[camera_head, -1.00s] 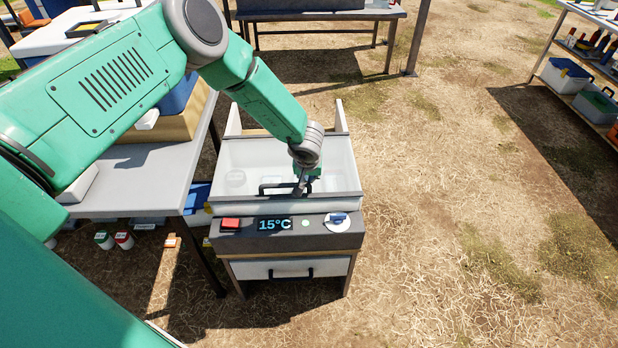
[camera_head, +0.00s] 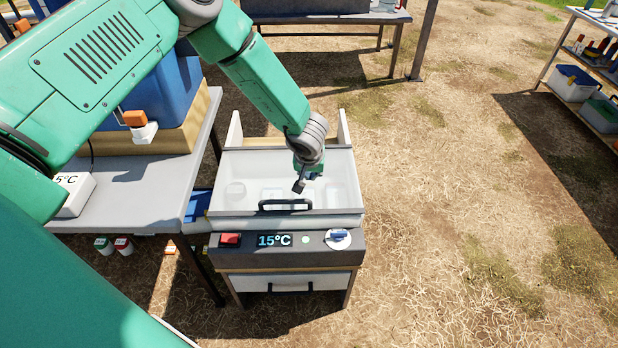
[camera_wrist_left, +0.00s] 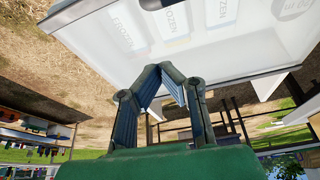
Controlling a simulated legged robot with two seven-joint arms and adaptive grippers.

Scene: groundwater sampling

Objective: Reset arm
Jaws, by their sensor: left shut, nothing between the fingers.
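My left gripper (camera_head: 300,185) is shut and empty. In the head view it hangs above the clear lid (camera_head: 335,168) of the cooling box, behind the black lid handle (camera_head: 285,205) and apart from it. The lid looks lowered, and blurred pale items show through it. In the left wrist view the gripper's fingers (camera_wrist_left: 172,72) meet at their tips. The lid also shows there (camera_wrist_left: 215,45), with white packs marked "FROZEN" behind it. My right gripper is not in view.
The box's front panel has a red button (camera_head: 230,240), a "15°C" display (camera_head: 274,240) and a white dial (camera_head: 338,239). A grey table (camera_head: 135,190) with a blue container (camera_head: 170,95) stands at the left. Open ground lies to the right, before a shelf (camera_head: 590,75).

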